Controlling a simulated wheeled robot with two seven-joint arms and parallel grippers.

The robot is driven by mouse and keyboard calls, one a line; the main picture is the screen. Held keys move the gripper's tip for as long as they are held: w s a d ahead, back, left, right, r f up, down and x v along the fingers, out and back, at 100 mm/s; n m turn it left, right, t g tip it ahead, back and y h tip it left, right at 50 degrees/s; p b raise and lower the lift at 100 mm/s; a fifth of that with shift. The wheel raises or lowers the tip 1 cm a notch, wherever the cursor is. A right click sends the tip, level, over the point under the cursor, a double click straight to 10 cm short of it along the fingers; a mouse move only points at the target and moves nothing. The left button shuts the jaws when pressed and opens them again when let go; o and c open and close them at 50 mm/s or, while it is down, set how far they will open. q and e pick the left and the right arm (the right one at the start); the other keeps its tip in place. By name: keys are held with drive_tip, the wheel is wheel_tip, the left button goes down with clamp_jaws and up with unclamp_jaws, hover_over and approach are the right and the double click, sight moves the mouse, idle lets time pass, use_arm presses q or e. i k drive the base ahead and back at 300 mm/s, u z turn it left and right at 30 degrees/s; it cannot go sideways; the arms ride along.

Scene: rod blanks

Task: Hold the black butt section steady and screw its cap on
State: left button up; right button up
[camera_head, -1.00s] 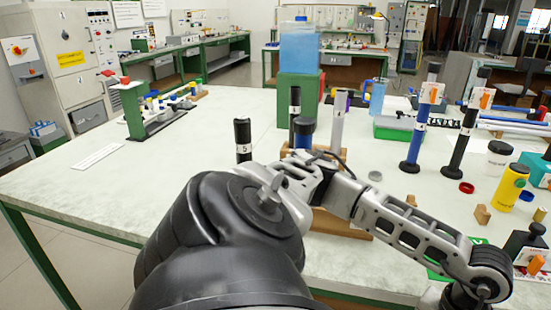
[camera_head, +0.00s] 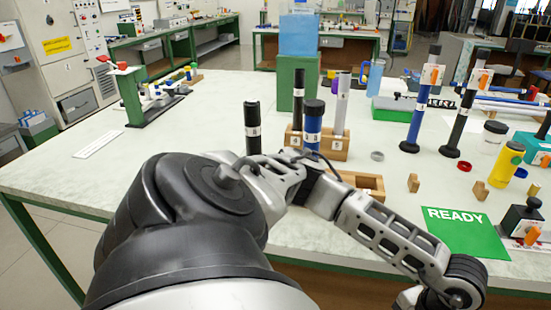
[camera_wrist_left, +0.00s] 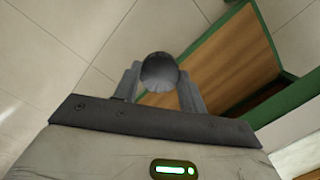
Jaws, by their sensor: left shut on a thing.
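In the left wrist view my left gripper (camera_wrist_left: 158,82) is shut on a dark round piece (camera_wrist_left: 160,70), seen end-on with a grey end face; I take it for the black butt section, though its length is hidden. It is over the floor beside the table's front edge. In the head view my left arm crosses the front of the table and its hand is out of frame at the lower right. A thick black tube (camera_head: 252,125) with a white label stands upright left of the wooden rack. I cannot make out a separate cap. My right gripper is not in view.
The wooden rack (camera_head: 330,152) holds black, blue and silver tubes. A wooden cradle (camera_head: 372,182) stands before it. A green READY mat (camera_head: 465,232) lies at the front right. Two tagged rods (camera_head: 420,105) stand behind. The table's left side is mostly clear.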

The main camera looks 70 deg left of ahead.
sight(253, 116)
drive_tip(key=u, duration=0.5)
drive_tip(key=k, duration=1.15)
drive_tip(key=u, duration=0.8)
drive_tip(key=i, duration=0.75)
drive_tip(key=u, duration=0.5)
